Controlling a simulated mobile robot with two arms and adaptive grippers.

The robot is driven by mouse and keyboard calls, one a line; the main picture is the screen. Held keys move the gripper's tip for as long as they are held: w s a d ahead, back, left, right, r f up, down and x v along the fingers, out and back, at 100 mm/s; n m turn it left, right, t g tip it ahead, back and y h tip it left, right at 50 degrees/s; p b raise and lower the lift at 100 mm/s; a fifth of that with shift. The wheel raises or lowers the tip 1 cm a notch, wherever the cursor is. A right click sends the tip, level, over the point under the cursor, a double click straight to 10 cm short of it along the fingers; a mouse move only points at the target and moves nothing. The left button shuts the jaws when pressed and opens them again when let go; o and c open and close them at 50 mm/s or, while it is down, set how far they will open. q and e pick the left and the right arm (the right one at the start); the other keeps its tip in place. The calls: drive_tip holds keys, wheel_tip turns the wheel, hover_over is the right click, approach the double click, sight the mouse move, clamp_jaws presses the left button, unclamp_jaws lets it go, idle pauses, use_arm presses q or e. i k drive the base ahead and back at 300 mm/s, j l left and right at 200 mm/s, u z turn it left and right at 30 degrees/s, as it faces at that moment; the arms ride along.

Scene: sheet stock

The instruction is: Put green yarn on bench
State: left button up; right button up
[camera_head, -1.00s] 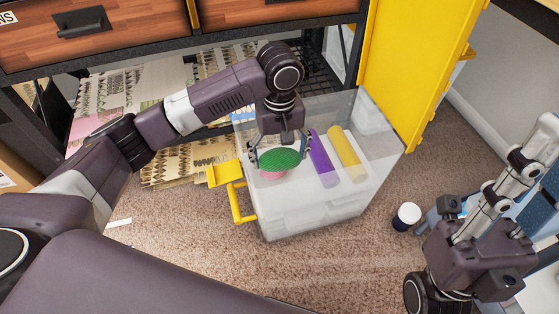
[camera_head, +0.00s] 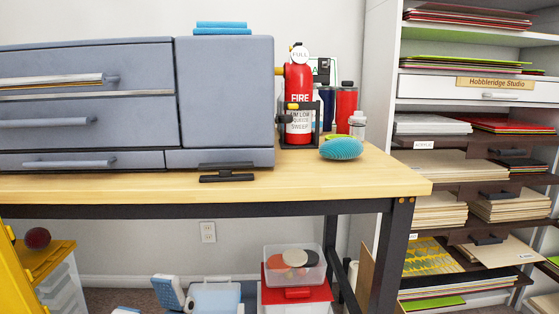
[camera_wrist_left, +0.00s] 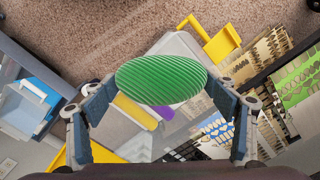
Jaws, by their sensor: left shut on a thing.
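The green yarn (camera_wrist_left: 160,78) is an oval, ridged ball in the left wrist view. My left gripper (camera_wrist_left: 162,92) is shut on it, with one finger at each side. The purple and yellow rolls and the pale bin show behind it. The bench (camera_head: 300,184) has a light wooden top and a dark metal frame in the head view. Neither gripper shows in the head view.
A blue-grey drawer cabinet (camera_head: 226,100), a red fire extinguisher (camera_head: 299,85), bottles and a teal oval ball (camera_head: 341,148) stand on the bench. A black handle-like object (camera_head: 227,177) is by its front edge. The bench's front right is clear. Paper shelves (camera_head: 480,155) stand right.

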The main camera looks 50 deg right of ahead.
sight(365, 171)
drive_tip(key=k+l+z, duration=0.15)
drive_tip(key=l+z, duration=0.15)
drive_tip(key=k+l+z, duration=0.1)
drive_tip(key=l+z, duration=0.2)
drive_tip(key=l, duration=0.15)
drive_tip(key=l+z, duration=0.25)
drive_tip(key=l, duration=0.15)
drive_tip(key=k, duration=0.05)
